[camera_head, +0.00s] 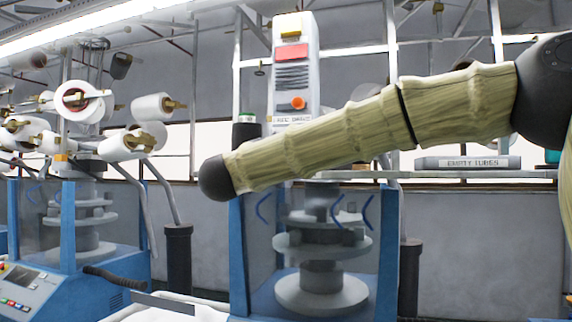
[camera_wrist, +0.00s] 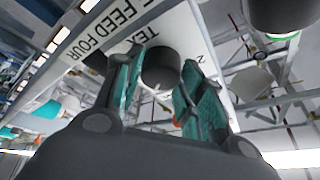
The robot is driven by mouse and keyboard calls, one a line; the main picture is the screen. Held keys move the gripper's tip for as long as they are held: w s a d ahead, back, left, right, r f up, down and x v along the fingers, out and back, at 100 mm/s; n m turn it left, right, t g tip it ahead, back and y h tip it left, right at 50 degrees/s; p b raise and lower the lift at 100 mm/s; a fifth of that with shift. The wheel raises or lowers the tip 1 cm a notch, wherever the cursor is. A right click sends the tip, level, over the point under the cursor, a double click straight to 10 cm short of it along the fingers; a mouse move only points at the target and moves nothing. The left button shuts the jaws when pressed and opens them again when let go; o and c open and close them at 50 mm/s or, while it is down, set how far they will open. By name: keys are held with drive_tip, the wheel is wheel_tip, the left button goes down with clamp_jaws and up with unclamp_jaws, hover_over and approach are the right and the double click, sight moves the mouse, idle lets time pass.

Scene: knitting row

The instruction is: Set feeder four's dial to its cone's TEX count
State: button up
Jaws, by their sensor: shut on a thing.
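In the wrist view, a white plate (camera_wrist: 112,32) reads "FEED FOUR" and "TEX", tilted in the picture. A round dark grey dial (camera_wrist: 160,66) stands on it, with a digit that looks like 2 printed to its right. My gripper (camera_wrist: 164,74) has its two teal-padded fingers on either side of the dial and is shut on it. The fingers hide part of the dial's scale, and I cannot read its setting. In the head view my sleeved arm crosses the middle, and the gripper and dial do not show. I cannot read a TEX count on any cone.
In the wrist view, a white cone (camera_wrist: 250,82) and a dark cone (camera_wrist: 283,12) are at the right, near metal bars. In the head view, a blue knitting machine (camera_head: 75,225) with white cones (camera_head: 152,107) stands left. A grey "EMPTY TUBES" box (camera_head: 465,162) is right, below my arm.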

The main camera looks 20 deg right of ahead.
drive_tip(key=shift+f+m+g+b, duration=0.1)
drive_tip(key=shift+m+g+b, duration=0.3)
drive_tip(key=shift+m+b, duration=0.35)
drive_tip(key=shift+m, duration=0.35)
drive_tip(key=o, duration=1)
drive_tip(key=v, duration=1.2)
